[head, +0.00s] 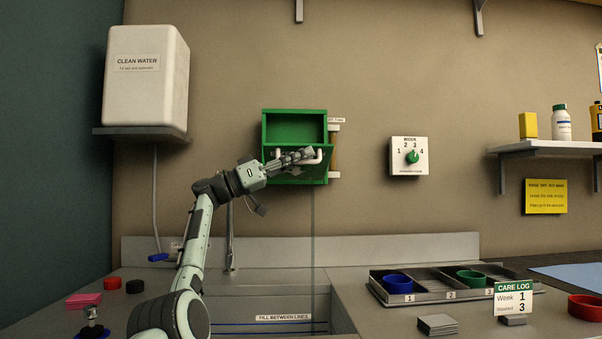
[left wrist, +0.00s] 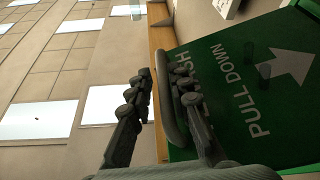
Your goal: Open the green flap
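The green box (head: 323,126) is fixed to the back wall, and its upper part shows an open recess. The green flap (head: 318,175) is at its lower front, with a pale handle across it. In the left wrist view the flap (left wrist: 245,100) shows the words "PULL DOWN" and a white arrow. My left gripper (head: 303,156) is in front of the flap at the handle. In the left wrist view its fingers lie either side of the pale handle bar (left wrist: 165,100), with a visible gap beside the left finger. My right gripper is out of view.
A clean water tank (head: 147,78) stands on a shelf at left. A week dial (head: 409,157) is on the wall at right. Below are a basin, a tray (head: 440,295) with blue and green rings, and a care log sign (head: 513,298).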

